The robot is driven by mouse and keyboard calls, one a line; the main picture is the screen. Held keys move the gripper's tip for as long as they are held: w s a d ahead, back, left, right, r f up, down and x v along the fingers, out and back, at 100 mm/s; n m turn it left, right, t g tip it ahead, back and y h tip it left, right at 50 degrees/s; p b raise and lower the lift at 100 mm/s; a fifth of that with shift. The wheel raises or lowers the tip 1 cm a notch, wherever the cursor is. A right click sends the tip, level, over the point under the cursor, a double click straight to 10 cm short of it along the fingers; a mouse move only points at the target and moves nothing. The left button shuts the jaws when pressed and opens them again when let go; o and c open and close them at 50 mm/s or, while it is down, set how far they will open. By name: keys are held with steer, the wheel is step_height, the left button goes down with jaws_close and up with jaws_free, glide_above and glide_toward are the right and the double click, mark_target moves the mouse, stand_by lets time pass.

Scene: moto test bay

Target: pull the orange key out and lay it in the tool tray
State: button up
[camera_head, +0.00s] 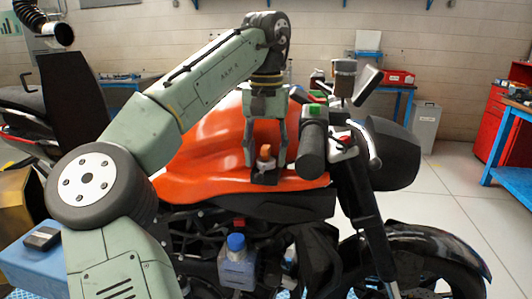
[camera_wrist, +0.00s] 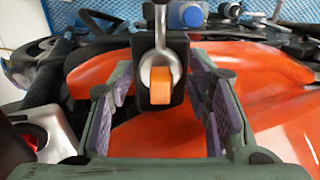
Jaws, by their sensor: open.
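The orange key (camera_head: 266,151) stands upright in a dark block on top of the motorbike's orange tank (camera_head: 212,142). In the wrist view the key's orange head (camera_wrist: 161,86) shows in front of a pale metal ring on the black block. My gripper (camera_head: 265,162) points down over the key, one finger on each side. In the wrist view my gripper (camera_wrist: 158,96) is open, with a clear gap between the finger pads and the key. I cannot make out the tool tray for certain in either view.
The black handlebar grip (camera_head: 313,145) stands close to the right of my gripper. A blue-capped bottle (camera_head: 237,264) is below the tank. A blue surface (camera_head: 25,268) at the left bears a small dark object (camera_head: 42,238). Blue benches and a red cabinet stand farther back.

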stand_by(0.7)
jaws_close()
stand_by(0.4)
steer(key=o, duration=0.5)
jaws_free()
